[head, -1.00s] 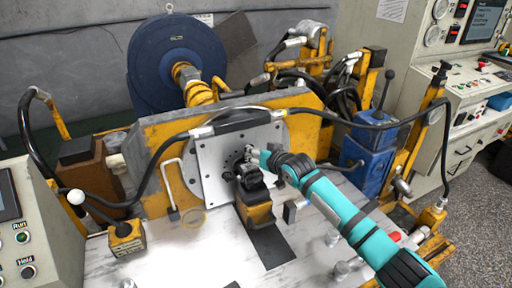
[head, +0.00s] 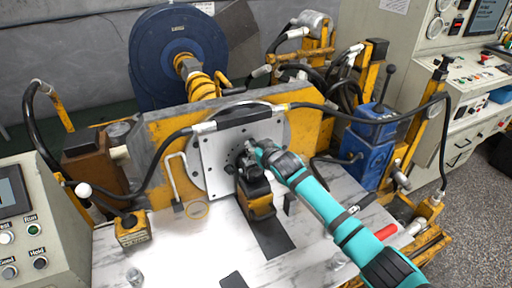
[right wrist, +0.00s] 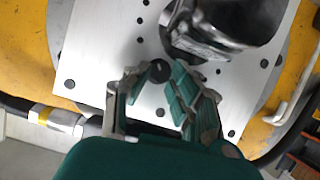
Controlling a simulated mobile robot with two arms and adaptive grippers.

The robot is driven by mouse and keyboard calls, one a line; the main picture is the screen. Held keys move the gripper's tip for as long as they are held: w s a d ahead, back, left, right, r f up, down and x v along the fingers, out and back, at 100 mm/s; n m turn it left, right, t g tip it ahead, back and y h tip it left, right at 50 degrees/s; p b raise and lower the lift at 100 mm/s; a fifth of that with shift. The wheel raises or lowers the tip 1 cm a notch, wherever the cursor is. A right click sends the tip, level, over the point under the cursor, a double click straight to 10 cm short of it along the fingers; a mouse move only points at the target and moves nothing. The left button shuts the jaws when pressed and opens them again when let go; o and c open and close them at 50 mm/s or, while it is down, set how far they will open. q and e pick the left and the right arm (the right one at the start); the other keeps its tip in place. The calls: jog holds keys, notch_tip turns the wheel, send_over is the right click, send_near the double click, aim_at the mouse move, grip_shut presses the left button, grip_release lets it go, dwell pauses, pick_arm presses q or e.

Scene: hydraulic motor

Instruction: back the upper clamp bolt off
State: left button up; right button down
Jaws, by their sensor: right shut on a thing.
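My right gripper (head: 254,146) is at the light steel plate (head: 215,160), just above the dark hydraulic motor (head: 250,180). In the right wrist view, the right gripper (right wrist: 157,78) has its fingers on both sides of a round dark bolt head (right wrist: 160,70) and is shut on it. The motor's dark body (right wrist: 235,18) is close beside the fingers there. In the head view, the gripper hides the bolt. Whether the bolt has turned or come out cannot be told. My left gripper is not in view.
A yellow block (head: 261,208) supports the motor. A black hose (head: 345,118) arches right of the plate. A blue unit (head: 368,155) stands right. The white bench top (head: 190,250) has free room in front.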

jog(key=c, duration=1.2)
grip_release()
jog(key=shift+o, duration=0.2)
jog(key=v, duration=1.2)
